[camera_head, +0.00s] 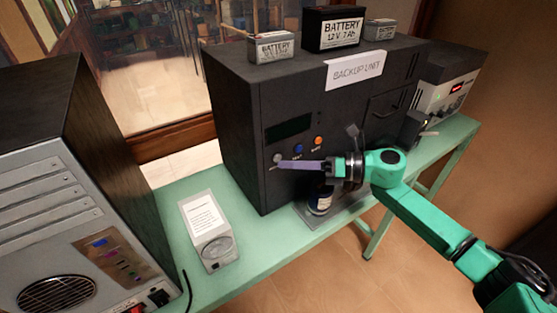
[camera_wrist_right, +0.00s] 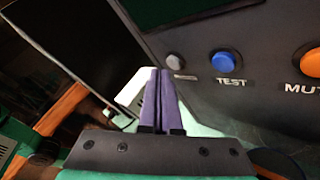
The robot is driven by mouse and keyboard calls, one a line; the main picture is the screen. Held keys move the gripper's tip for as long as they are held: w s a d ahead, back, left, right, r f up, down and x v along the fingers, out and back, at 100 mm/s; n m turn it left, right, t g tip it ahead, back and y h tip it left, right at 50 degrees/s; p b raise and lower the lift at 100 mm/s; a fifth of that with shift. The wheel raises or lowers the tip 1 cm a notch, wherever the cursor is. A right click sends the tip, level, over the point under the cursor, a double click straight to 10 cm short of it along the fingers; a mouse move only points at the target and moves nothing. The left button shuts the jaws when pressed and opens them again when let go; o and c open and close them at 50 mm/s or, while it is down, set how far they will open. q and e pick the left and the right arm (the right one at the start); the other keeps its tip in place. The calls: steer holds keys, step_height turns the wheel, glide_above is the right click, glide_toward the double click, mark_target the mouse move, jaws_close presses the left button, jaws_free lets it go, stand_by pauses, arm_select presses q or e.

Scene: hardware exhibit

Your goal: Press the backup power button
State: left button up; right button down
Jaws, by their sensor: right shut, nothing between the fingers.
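The black backup unit (camera_head: 240,110) stands on the green table with a "BACKUP UNIT" sign on top. Its front has a row of a grey button (camera_head: 277,158), a blue button (camera_head: 298,149) labelled TEST and an orange button (camera_head: 318,140) labelled MUTE. The right wrist view shows the grey button (camera_wrist_right: 175,61), blue button (camera_wrist_right: 227,62) and orange button (camera_wrist_right: 312,62); the grey button's label is unreadable. My right gripper (camera_head: 279,164) is shut and empty, its purple fingers pointing at the grey button. In the wrist view its fingertips (camera_wrist_right: 155,70) appear just left of that button; contact cannot be told. My left gripper is out of view.
Batteries (camera_head: 333,30) stand on the unit. A power supply (camera_head: 446,90) stands at right.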

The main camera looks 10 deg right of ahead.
steer(key=s, duration=0.1)
steer(key=s+d+b, duration=0.1)
steer(key=s, duration=0.1)
steer(key=s+d+b, duration=0.1)
steer(key=s, duration=0.1)
steer(key=shift+s+d, duration=0.1)
steer(key=shift+s, duration=0.15)
stand_by(0.3)
